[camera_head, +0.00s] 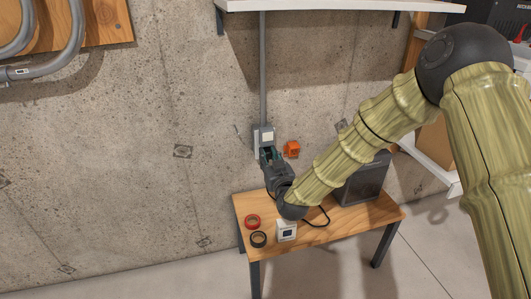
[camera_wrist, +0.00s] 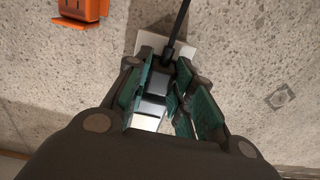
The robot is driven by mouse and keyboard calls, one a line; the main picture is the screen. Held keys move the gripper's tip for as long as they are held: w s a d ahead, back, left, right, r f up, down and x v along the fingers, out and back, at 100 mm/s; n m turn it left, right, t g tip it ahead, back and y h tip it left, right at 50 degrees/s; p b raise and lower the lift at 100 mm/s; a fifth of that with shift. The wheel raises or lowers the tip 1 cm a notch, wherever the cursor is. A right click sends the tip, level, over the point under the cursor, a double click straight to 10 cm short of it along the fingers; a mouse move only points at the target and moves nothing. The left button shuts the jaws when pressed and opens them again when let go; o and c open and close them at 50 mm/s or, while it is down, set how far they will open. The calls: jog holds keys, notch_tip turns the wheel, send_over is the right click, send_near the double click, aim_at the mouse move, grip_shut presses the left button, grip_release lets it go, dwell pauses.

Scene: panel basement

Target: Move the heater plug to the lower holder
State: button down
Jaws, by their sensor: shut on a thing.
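My gripper (camera_head: 268,157) is at the wall, at the lower edge of a grey outlet box (camera_head: 264,137). In the wrist view my gripper (camera_wrist: 172,98) has its green-padded fingers shut around the dark heater plug (camera_wrist: 160,78). A black cord (camera_wrist: 179,22) runs from the plug to the top of that view. A pale plate (camera_wrist: 188,48) shows behind the plug; I cannot tell whether the plug touches or sits in it. An orange holder (camera_head: 292,149) is on the wall just right of the box; it also shows in the wrist view (camera_wrist: 82,12). I cannot tell upper from lower holder.
Below is a wooden table (camera_head: 345,228) with a dark grey heater (camera_head: 362,182), a red ring (camera_head: 252,221), a black ring (camera_head: 259,239) and a small white device (camera_head: 286,231). A white shelf (camera_head: 330,5) juts out above.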

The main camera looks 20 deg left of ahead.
aim_at(269, 156)
jog(key=shift+p+v, duration=0.8)
jog(key=shift+v, duration=1.7)
